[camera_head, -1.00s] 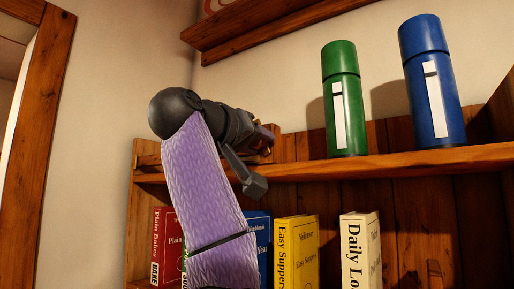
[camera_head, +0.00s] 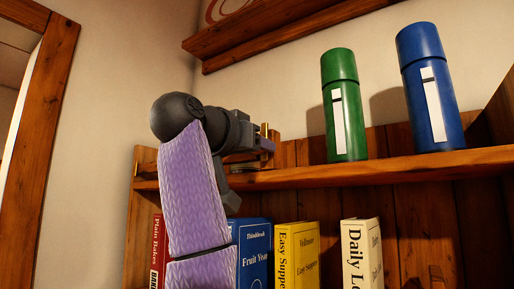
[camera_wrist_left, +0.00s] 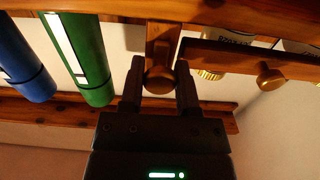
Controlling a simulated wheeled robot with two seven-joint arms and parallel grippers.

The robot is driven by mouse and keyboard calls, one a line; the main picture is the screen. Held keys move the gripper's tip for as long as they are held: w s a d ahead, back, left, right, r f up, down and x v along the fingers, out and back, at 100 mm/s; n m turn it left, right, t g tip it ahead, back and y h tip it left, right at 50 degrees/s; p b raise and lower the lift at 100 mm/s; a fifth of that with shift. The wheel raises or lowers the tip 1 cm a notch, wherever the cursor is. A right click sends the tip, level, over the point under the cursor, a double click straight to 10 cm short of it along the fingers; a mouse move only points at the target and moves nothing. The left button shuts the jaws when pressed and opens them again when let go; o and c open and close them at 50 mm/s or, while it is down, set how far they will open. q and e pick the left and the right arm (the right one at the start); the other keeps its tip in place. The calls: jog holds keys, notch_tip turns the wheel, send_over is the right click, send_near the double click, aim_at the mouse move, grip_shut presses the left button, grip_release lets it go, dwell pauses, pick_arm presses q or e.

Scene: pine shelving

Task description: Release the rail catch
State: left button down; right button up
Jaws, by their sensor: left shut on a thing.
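My left gripper (camera_wrist_left: 160,88) has its two dark fingers on either side of a round wooden knob (camera_wrist_left: 158,79) and is shut on it. The knob sits on a short wooden block (camera_wrist_left: 163,38), which looks like the rail catch. A dark wooden rail (camera_wrist_left: 225,53) starts beside the block and runs right, with a second round knob (camera_wrist_left: 270,79) on it. In the head view my left gripper (camera_head: 264,143) is at the left end of the shelf, and my own wrist hides most of the catch. My right gripper is in neither view.
A green flask (camera_head: 343,105) and a blue flask (camera_head: 431,88) stand on the shelf (camera_head: 400,169), right of my gripper. Gold-lidded jars (camera_wrist_left: 211,74) sit behind the rail. Below are blue (camera_head: 254,255), yellow (camera_head: 297,254) and cream (camera_head: 362,252) books. Another shelf (camera_head: 290,35) hangs above.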

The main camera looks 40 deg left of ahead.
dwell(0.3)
pick_arm(q)
jog(key=shift+c, duration=1.8)
grip_release()
jog(key=s+d+b, duration=0.1)
jog(key=s+b, duration=0.3)
jog(key=s, duration=0.6)
